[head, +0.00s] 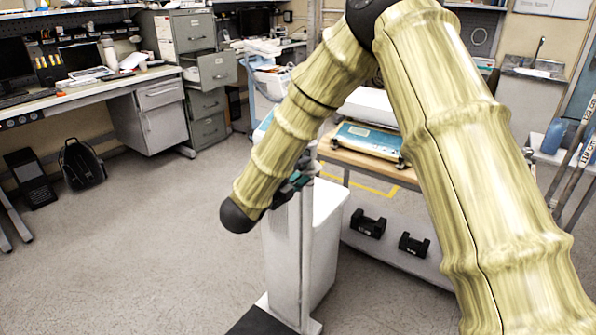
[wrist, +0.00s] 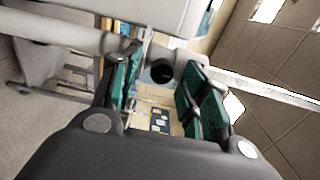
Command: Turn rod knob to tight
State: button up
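In the wrist view a dark round knob (wrist: 162,72) shows on a light grey clamp body, seen between the two finger tips. The pale rod (wrist: 60,37) runs across behind the fingers. My gripper (wrist: 160,88) is open, with teal pads on both sides of the knob and visible gaps; I cannot tell whether either pad touches it. In the head view my gripper (head: 290,184) is beside the upright rod (head: 307,240) of a white stand, and my arm hides the knob there.
The white stand (head: 322,235) has a dark base. Behind it a wooden-topped cart (head: 360,162) carries a teal-and-white device (head: 368,139), with black items (head: 369,224) on its lower shelf. A desk (head: 90,90) and filing cabinets stand at the left. The floor at front left is clear.

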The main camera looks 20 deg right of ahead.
jog(key=v, duration=1.2)
jog(key=shift+f, duration=0.1)
jog(key=s+d+f+n+y+p, duration=0.1)
jog(key=s+d+f+n+y, duration=0.15)
jog(key=f+n, duration=0.55)
jog(key=s+d+f+n+g+y+p, duration=0.1)
jog(key=s+f+n+y+p, duration=0.2)
jog(key=f, duration=0.8)
jog(key=s+d+f+n+y, duration=0.1)
jog(key=s+f+n+y, duration=0.2)
jog(key=f+n+y, duration=0.5)
jog(key=s+d+f+n+g+p, duration=0.1)
jog(key=s+f+n+g, duration=0.2)
jog(key=s, duration=0.7)
jog(key=s+d+f+n+g, duration=0.2)
jog(key=s+f, duration=0.4)
jog(key=s, duration=0.5)
jog(key=s+d+f+n+g+p, duration=0.1)
jog(key=s+f+n+g, duration=0.3)
jog(key=s, duration=0.6)
jog(key=shift+s+d+f+g+y+p, duration=0.25)
jog(key=shift+s+d+g+y, duration=0.2)
jog(key=shift+d, duration=0.3)
